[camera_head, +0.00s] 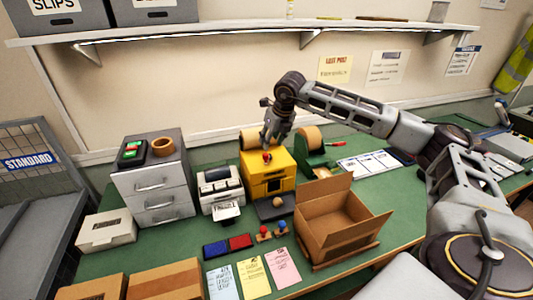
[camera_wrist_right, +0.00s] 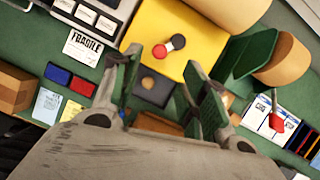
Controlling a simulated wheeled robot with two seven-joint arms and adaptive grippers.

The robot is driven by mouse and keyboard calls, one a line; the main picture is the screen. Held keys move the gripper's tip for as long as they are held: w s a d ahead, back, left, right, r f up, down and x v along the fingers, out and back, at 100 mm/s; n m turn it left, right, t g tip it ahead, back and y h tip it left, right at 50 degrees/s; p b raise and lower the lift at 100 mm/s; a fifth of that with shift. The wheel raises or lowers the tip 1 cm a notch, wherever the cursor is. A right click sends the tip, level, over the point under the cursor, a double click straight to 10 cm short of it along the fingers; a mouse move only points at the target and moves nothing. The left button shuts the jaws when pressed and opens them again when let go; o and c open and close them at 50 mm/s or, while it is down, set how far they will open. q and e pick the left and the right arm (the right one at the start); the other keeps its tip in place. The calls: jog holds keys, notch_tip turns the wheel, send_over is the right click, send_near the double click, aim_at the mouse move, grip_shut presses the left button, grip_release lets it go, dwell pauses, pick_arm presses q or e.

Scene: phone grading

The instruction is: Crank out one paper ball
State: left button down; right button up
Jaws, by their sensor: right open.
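The yellow dispenser box (camera_head: 264,181) stands on the green bench with a crank on top that ends in a red knob (camera_head: 266,156). The knob and its black-and-white handle also show in the right wrist view (camera_wrist_right: 178,41). A small tan ball (camera_head: 277,201) lies on the dark tray (camera_head: 267,212) in front of the box. My right gripper (camera_head: 273,140) is open and empty, pointing down just above the crank and apart from it. Its two fingers are spread in the right wrist view. My left gripper is not in view.
A brown paper roll (camera_head: 228,145) sits behind the box, and a green tape dispenser (camera_head: 317,150) stands to its right. An open cardboard carton (camera_head: 338,228) is at the front right. A label printer (camera_head: 220,183) and grey drawers (camera_head: 153,190) are to the left.

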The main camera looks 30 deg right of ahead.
aim_at(266, 154)
jog(key=shift+p+x, duration=0.85)
jog(key=shift+x, duration=3.8)
grip_shut()
